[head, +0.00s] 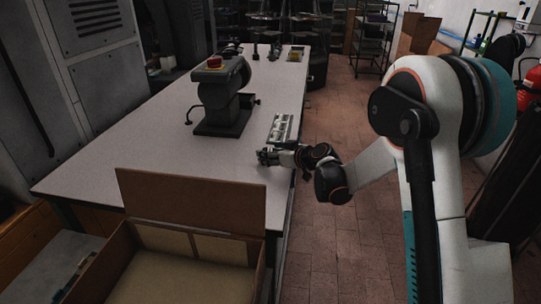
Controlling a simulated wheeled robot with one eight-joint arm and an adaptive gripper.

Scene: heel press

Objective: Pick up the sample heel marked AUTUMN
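My gripper (268,157) is low over the right edge of the long grey table (130,140), pointing left. It is small and dark here, and I cannot tell whether its fingers are open or shut or hold anything. A pale rack or tray (281,128) with several small compartments lies just beyond the gripper, near the table's right edge. I cannot make out its contents or any marking. No heel marked AUTUMN can be identified in this view.
A dark press-like machine (222,105) with a red knob stands on the table, left of the rack. Several small items (275,50) sit at the far end. The table's left part is clear.

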